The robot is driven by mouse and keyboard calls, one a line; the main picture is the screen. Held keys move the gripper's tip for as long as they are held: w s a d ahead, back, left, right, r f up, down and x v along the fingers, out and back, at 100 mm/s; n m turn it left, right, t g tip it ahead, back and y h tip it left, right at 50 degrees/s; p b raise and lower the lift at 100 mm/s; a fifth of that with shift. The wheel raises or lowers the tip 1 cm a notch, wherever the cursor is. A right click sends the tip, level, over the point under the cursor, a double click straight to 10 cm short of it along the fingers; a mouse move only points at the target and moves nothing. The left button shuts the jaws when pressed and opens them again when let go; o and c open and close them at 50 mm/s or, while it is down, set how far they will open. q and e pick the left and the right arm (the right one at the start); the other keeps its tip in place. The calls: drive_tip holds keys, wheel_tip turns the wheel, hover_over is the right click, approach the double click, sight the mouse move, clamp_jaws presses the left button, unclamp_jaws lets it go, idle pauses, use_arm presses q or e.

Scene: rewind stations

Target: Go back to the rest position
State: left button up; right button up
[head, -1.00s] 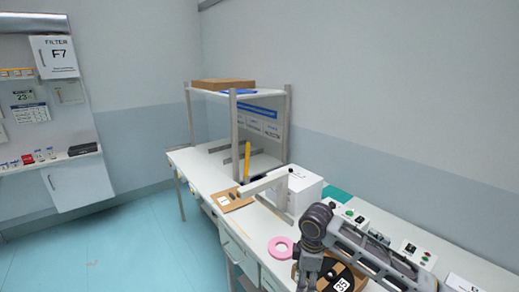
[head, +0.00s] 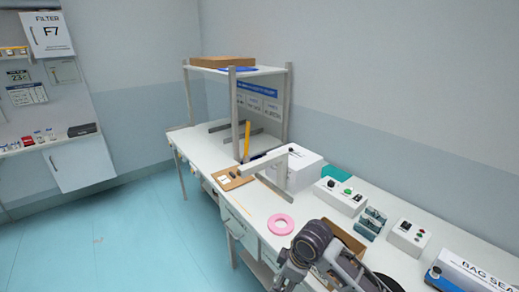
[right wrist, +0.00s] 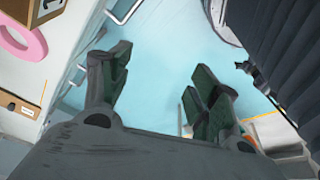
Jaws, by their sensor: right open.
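My right arm shows at the bottom of the head view, over the front of the workbench (head: 262,200). Its fingers are out of that picture. In the right wrist view my right gripper (right wrist: 160,95) is open and empty, with its two green-padded fingers apart above the light blue floor. The bench edge lies to the left of the fingers there. My left gripper is not in view.
A pink ring (head: 281,225) lies on the bench beside a cardboard box (head: 345,237). Control boxes (head: 341,197) (head: 408,236) and a bag sealer (head: 470,273) stand along the wall side. A shelf holds a brown box (head: 223,62). Blue floor (head: 130,240) is clear at left.

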drive_tip(key=s+d+f+m+t+h, duration=0.1)
drive_tip(key=s+d+f+m, duration=0.1)
drive_tip(key=s+d+m, duration=0.45)
drive_tip(key=s+d+f+m+t+h, duration=0.1)
drive_tip(key=s+d+f+m+h, duration=0.15)
drive_tip(key=s+d+m, duration=0.4)
drive_tip(key=s+d+f+n+g, duration=0.1)
drive_tip(key=s+f, duration=0.1)
drive_tip(key=f, duration=1.5)
drive_tip(key=s+d+f+n, duration=0.1)
drive_tip(key=f, duration=1.5)
drive_tip(key=s+d+f, duration=0.2)
drive_tip(key=s+f, duration=0.8)
drive_tip(key=s, duration=0.1)
drive_tip(key=s+d+f+g, duration=0.1)
drive_tip(key=s+d+f, duration=0.1)
drive_tip(key=s+f, duration=0.8)
drive_tip(key=shift+s+g+y, duration=0.3)
drive_tip(key=shift+s+y, duration=0.05)
drive_tip(key=shift+s, duration=0.3)
